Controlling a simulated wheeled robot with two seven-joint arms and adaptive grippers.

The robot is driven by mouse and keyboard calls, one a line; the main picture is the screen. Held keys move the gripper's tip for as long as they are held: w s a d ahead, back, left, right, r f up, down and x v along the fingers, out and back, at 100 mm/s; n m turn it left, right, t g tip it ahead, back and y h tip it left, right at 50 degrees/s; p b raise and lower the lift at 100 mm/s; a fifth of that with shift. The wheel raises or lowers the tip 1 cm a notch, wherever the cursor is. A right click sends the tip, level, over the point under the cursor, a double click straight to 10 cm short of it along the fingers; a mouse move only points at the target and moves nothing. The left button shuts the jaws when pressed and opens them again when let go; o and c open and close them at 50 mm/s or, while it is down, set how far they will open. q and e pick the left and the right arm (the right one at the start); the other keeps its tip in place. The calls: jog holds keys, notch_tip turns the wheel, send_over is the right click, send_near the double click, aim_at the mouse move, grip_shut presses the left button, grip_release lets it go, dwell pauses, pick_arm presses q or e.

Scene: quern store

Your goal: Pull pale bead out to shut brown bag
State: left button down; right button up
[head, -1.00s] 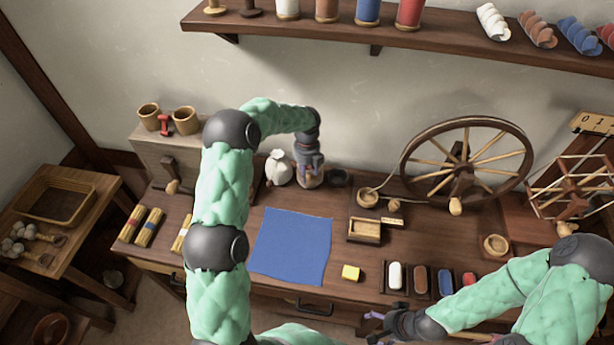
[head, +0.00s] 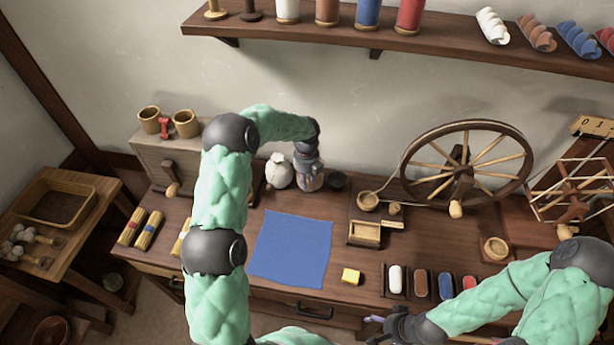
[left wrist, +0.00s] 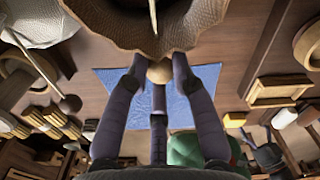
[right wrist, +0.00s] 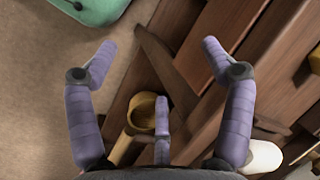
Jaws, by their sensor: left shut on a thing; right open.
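The brown bag (head: 312,184) stands on the bench, partly hidden by my left gripper (head: 308,160) above it. In the left wrist view its ruffled tan cloth (left wrist: 120,22) spreads across the top. The round pale bead (left wrist: 159,72) sits between the fingertips of my left gripper (left wrist: 158,68), which is shut on it, at the edge of the cloth. A pale cord (left wrist: 153,14) shows above. My right gripper (right wrist: 155,55) is open and empty, low at the bench front in the head view (head: 374,328).
A blue cloth (head: 291,248) lies in front. A spinning wheel (head: 466,168), small wooden box (head: 364,234) and yellow block (head: 351,276) are to the right.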

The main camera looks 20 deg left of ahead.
pick_arm(q)
jog(key=s, duration=0.2)
jog(key=s+d+p, duration=0.1)
jog(key=s, duration=0.1)
jog(key=shift+s+p, duration=0.15)
jog(key=shift+p, duration=0.15)
jog(key=shift+d, duration=0.1)
jog(key=c, duration=1)
grip_release()
jog(key=shift+r, duration=0.1)
notch_tip(320, 180, up, 12)
jog(key=shift+f, duration=0.1)
